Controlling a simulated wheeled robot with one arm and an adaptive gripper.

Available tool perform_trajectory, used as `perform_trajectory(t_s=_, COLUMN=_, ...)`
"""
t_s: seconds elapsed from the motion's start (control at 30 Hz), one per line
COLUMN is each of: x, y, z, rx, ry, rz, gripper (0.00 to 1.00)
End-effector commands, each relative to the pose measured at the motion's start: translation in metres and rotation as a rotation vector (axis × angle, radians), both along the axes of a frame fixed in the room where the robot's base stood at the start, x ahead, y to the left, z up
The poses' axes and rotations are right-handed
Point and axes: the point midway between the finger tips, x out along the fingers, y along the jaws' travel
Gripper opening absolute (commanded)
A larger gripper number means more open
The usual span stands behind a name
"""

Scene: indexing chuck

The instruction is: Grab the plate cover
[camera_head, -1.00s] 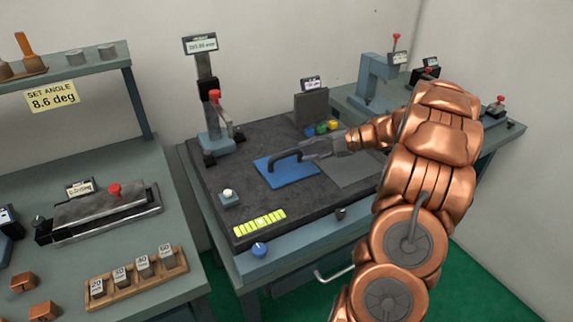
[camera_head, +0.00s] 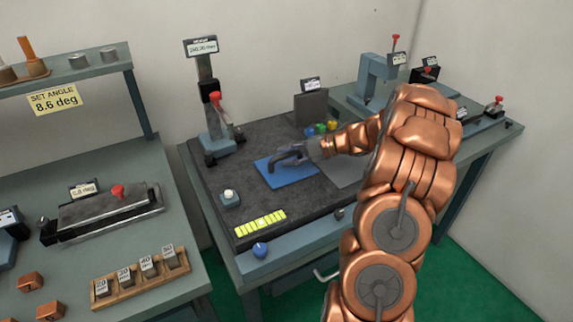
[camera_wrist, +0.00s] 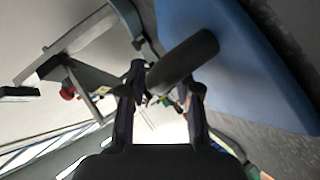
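The plate cover (camera_head: 293,173) is a flat blue plate with a dark arched handle (camera_head: 284,158) on the dark surface plate. In the wrist view the blue cover (camera_wrist: 235,60) fills the upper right, and the handle (camera_wrist: 183,62) shows as a dark rounded bar. My gripper (camera_head: 305,152) is at the right end of the handle in the head view. In the wrist view my gripper (camera_wrist: 162,85) has its two fingers apart, with the handle at the fingertips and partly between them. Whether a finger touches the handle cannot be told.
A height gauge (camera_head: 208,105) stands behind left on the dark surface plate (camera_head: 230,170). A dark upright block (camera_head: 311,107) with small coloured pieces (camera_head: 320,129) is behind the cover. A yellow strip (camera_head: 260,223) and a small white-topped button box (camera_head: 229,198) lie in front left.

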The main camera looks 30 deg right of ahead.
Motion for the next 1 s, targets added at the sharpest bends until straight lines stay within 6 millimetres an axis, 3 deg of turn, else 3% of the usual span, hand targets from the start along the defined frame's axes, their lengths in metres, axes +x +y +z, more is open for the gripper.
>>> perform_trajectory(t_s=0.07, x=-0.0001, y=-0.0001, z=0.0, rx=0.0, ry=0.0, rz=0.0, gripper=0.32)
perform_trajectory(t_s=0.37, x=-0.0003, y=-0.0002, z=0.0002, rx=0.0, ry=0.0, rz=0.0, gripper=0.01)
perform_trajectory(t_s=1.0, x=-0.0004, y=-0.0002, z=0.0077, rx=-0.002, ry=-0.001, rz=0.001, gripper=0.0)
